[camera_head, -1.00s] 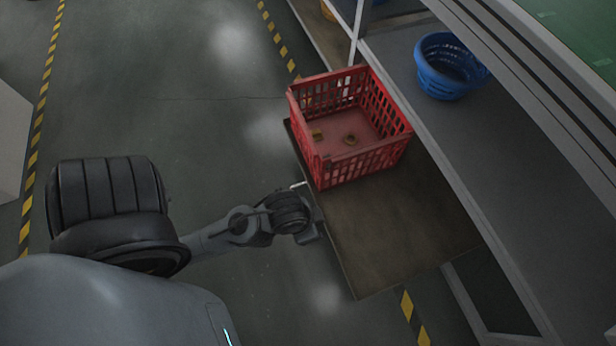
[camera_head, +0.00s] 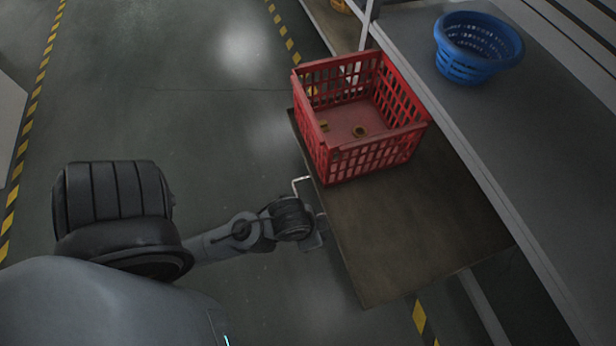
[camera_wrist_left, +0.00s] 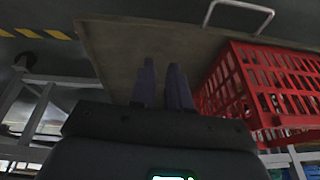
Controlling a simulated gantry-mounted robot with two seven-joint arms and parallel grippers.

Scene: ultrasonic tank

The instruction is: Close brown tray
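The brown tray (camera_head: 410,235) is a flat board sticking out from under the grey shelf, with a thin pale handle (camera_head: 300,183) on its outer edge. The red crate (camera_head: 370,160) stands on its far part, with small brownish items inside. My left gripper (camera_head: 320,232) is at the tray's outer edge, nearer than the handle; its fingers are hardly visible in the head view. In the left wrist view its two fingers (camera_wrist_left: 163,85) are a narrow gap apart with nothing seen between them, in front of the tray (camera_wrist_left: 110,50). The handle (camera_wrist_left: 240,14) and crate (camera_wrist_left: 262,85) also show there. Contact cannot be told. My right gripper is not in view.
A blue basket (camera_head: 470,62) stands on the grey shelf (camera_head: 480,125) above the tray's inner side. Floor with yellow-black striped lines (camera_head: 30,145) lies to the left and is clear beyond my arm.

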